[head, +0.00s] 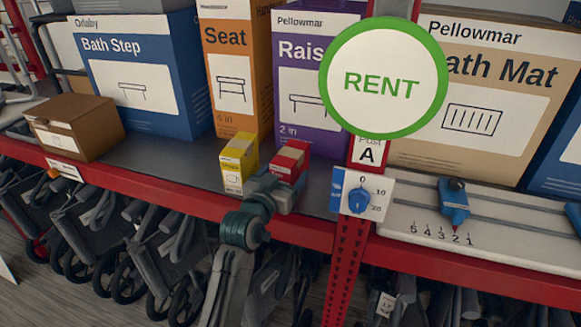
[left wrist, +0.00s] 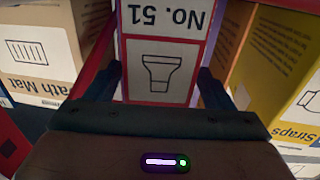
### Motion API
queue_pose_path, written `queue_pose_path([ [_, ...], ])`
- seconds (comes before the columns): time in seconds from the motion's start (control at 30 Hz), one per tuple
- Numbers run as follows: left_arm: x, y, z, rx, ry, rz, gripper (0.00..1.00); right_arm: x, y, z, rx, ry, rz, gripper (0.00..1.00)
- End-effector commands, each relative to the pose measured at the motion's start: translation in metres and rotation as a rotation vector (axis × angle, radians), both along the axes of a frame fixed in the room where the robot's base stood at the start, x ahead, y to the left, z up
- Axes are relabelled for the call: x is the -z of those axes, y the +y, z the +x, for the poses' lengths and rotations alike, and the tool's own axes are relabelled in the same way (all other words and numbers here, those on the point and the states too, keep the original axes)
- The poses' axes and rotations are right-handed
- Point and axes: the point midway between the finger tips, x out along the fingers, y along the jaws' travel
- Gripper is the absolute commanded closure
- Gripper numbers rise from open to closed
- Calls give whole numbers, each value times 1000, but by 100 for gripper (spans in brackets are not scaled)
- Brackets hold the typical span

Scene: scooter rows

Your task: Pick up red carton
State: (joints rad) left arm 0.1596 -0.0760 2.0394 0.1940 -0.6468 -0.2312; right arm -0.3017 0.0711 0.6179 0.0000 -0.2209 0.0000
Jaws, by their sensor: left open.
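The red carton (head: 290,158) stands upright on the shelf in the head view, its lower part hidden behind my left gripper (head: 275,186). In the left wrist view the red carton (left wrist: 163,55) fills the middle, with a white label reading "No. 51" and a drawing, upside down. My left gripper is open, with one dark finger on each side of the carton. A thin gap seems to show at the fingers; contact cannot be told. My right gripper is not in view.
A yellow carton (head: 239,162) stands just left of the red one; it also shows in the left wrist view (left wrist: 285,75). Large boxes, one purple (head: 310,75) and one orange (head: 237,65), stand behind. A red post (head: 345,265) and a round RENT sign (head: 382,78) are to the right.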

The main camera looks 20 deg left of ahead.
Motion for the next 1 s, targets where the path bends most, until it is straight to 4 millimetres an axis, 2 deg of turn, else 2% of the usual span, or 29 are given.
queue_pose_path([
  [0.03,-7,-4,8,1,1,-3,25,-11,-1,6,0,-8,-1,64],
  [0.2,-3,-5,25,0,0,-1,25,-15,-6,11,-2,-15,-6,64],
  [0.47,-1,-5,26,-1,0,-1,25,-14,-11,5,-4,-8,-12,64],
  [0.73,-1,-5,26,-1,0,-1,78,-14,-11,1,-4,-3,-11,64],
  [1.0,-4,-5,26,-1,-3,0,78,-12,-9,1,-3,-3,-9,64],
])
